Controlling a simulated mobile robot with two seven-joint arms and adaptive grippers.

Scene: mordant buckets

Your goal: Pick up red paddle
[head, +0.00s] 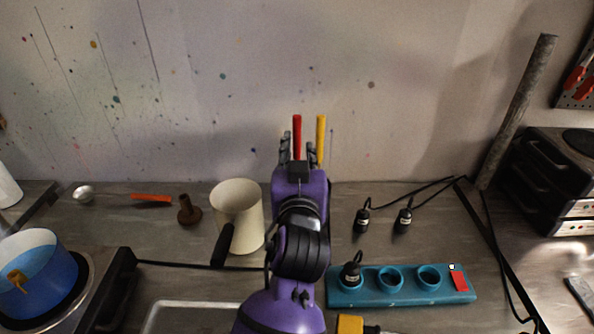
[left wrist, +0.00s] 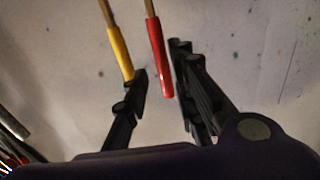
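The red paddle (head: 297,131) shows in the head view as a red handle against the back wall. In the left wrist view its red handle (left wrist: 159,62) has a wooden shaft above it. A yellow-handled paddle (head: 321,132) is just right of it in the head view, and also shows in the left wrist view (left wrist: 119,52). My left gripper (head: 299,145) is open, its fingers on either side of the red handle. In the left wrist view the red handle is nearer the right finger; contact is unclear. The yellow handle's end is by the left fingertip. My right gripper is out of view.
A cream pitcher (head: 238,208) and a brown funnel-like piece (head: 188,211) stand left of my arm. A teal rack (head: 360,296) and black plug-like pieces (head: 362,221) are right. A blue pot (head: 38,262) is far left. The back wall (head: 200,90) is close.

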